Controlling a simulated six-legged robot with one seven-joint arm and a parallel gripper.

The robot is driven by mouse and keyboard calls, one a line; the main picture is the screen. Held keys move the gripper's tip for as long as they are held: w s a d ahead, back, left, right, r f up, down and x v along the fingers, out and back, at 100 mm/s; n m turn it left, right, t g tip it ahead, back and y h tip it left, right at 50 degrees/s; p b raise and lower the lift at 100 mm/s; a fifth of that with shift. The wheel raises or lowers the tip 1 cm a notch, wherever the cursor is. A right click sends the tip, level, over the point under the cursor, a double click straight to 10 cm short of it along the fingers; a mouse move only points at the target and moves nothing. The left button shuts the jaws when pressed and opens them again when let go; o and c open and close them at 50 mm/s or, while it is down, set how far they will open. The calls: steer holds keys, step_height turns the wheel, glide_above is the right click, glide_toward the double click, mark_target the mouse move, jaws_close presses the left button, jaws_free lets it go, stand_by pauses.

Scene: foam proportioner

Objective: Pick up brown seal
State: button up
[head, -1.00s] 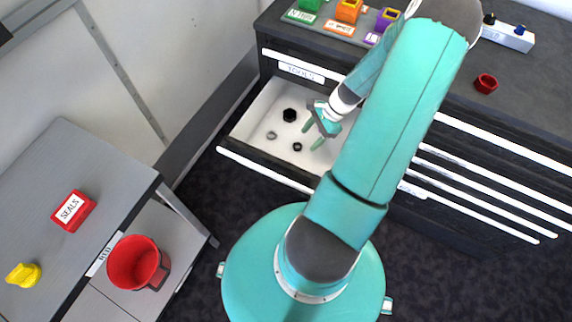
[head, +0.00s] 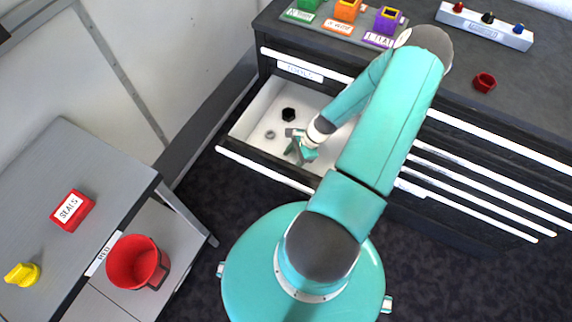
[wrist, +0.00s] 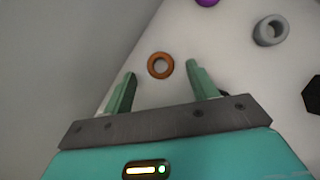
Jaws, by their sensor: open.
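The brown seal (wrist: 160,65) is a small ring lying on the white drawer floor in the wrist view. It shows between and slightly beyond the fingertips of my gripper (wrist: 160,74), with a gap on each side. My gripper is open and empty. In the head view my gripper (head: 297,152) is low over the open drawer (head: 248,124), and the brown seal cannot be made out there. How high the fingertips are above the drawer floor is hard to tell.
A grey ring (wrist: 270,30), a black hexagonal piece (wrist: 312,95) and a purple piece (wrist: 207,2) lie nearby. The drawer wall (wrist: 75,60) is close on the left. A side table holds a red SEALS box (head: 72,211); a red bucket (head: 137,262) stands beside it.

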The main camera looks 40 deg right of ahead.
steer(key=shift+w+a+f, duration=0.25)
steer(key=shift+a+f, duration=0.1)
steer(key=shift+f, duration=0.25)
steer(key=c, duration=1.1)
steer(key=shift+o, duration=0.2)
steer(key=shift+r, duration=0.1)
